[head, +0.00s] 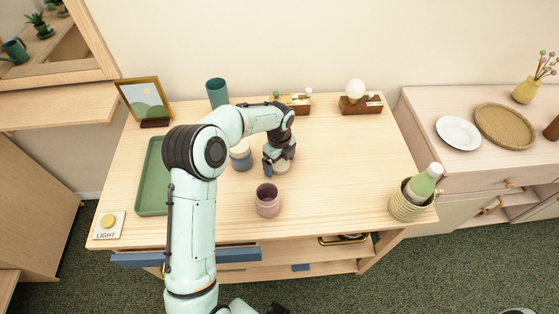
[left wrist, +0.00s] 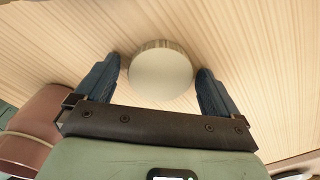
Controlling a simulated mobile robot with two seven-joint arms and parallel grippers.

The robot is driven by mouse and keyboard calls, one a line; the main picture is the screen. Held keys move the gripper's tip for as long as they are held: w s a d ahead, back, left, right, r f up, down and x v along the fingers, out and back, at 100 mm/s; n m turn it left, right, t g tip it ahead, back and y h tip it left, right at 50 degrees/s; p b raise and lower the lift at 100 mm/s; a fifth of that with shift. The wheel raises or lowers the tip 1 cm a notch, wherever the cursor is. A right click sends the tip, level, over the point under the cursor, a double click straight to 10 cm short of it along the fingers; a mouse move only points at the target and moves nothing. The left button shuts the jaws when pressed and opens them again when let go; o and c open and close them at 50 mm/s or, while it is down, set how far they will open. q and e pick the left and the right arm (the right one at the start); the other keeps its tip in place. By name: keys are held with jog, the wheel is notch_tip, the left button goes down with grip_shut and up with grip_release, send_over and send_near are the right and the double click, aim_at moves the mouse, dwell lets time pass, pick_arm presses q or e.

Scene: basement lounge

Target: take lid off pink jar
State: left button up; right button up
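The pink jar (head: 267,203) stands upright near the front middle of the wooden table, with its dark opening showing and no lid on it. Part of it shows at the left of the left wrist view (left wrist: 38,128). A round pale lid (head: 281,167) lies on the table behind the jar. In the left wrist view the lid (left wrist: 161,72) is between the two blue fingers of my left gripper (left wrist: 158,85), with a gap on each side. My left gripper (head: 279,160) is open, low over the table. My right gripper cannot be made out.
A blue-grey jar with a pale top (head: 240,157) stands just left of my left gripper. A green tray (head: 151,200) lies at the left, and a teal cup (head: 217,92) stands behind. A basket with a bottle (head: 405,206) is at the right. The table's right middle is clear.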

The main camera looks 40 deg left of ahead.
aim_at(280, 163)
pick_arm(q)
notch_tip(280, 163, up, 12)
jog(key=p, duration=0.1)
jog(key=shift+r, duration=0.2)
pick_arm(e)
jog(key=shift+w+r, duration=0.5)
jog(key=shift+r, duration=0.35)
